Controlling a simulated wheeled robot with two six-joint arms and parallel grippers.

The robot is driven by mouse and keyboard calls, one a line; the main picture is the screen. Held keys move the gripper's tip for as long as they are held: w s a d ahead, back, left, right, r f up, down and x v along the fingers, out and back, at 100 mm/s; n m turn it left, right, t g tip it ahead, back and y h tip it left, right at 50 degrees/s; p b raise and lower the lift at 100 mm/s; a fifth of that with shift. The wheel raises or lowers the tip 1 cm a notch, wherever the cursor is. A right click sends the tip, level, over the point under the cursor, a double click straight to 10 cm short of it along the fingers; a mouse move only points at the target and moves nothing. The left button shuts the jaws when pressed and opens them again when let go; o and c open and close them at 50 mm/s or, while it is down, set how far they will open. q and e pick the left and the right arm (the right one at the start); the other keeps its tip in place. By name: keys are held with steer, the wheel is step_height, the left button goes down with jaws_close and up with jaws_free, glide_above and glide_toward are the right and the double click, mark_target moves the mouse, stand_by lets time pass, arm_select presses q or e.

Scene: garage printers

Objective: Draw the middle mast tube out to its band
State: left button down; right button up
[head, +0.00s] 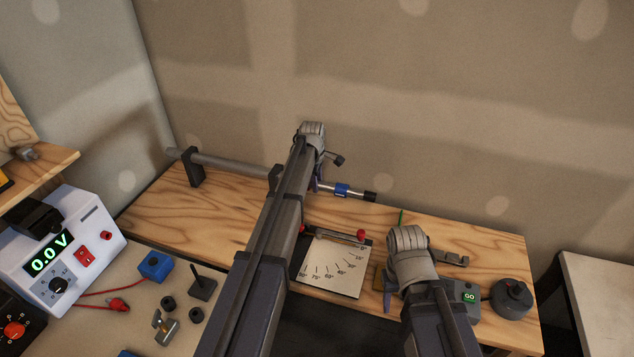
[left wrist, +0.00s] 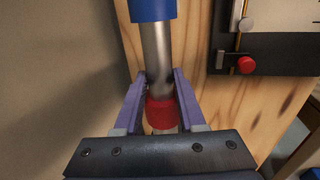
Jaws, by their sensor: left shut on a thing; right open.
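The mast lies level across the back of the wooden bench, with a thick grey tube (head: 235,164) at the left and a thinner silver section with a blue collar (head: 341,190) and a black end (head: 370,196) at the right. My left gripper (head: 318,184) reaches over the mast. In the left wrist view its fingers (left wrist: 160,90) are shut on the silver tube (left wrist: 155,50). A red band (left wrist: 160,112) shows between the fingers, and the blue collar (left wrist: 152,9) is beyond them. My arm hides part of the mast. My right gripper (head: 390,298) is open, low over the bench, apart from the mast.
A black bracket (head: 192,167) supports the mast at the left. An angle-marked plate (head: 333,272) with a red knob (head: 361,235) lies in front. A GO box (head: 469,296) and a round black device (head: 511,298) stand right. A power supply (head: 62,250) is at left.

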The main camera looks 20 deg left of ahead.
arm_select(q)
steer(key=d, duration=2)
steer(key=shift+s, duration=0.35)
steer(key=c, duration=0.5)
jaws_free()
step_height(320, 180, up, 8)
steer(key=s+p, duration=0.1)
steer(key=p, duration=0.6)
steer(key=shift+s+p, duration=0.3)
steer(key=shift+p, duration=0.1)
steer(key=shift+f, duration=0.2)
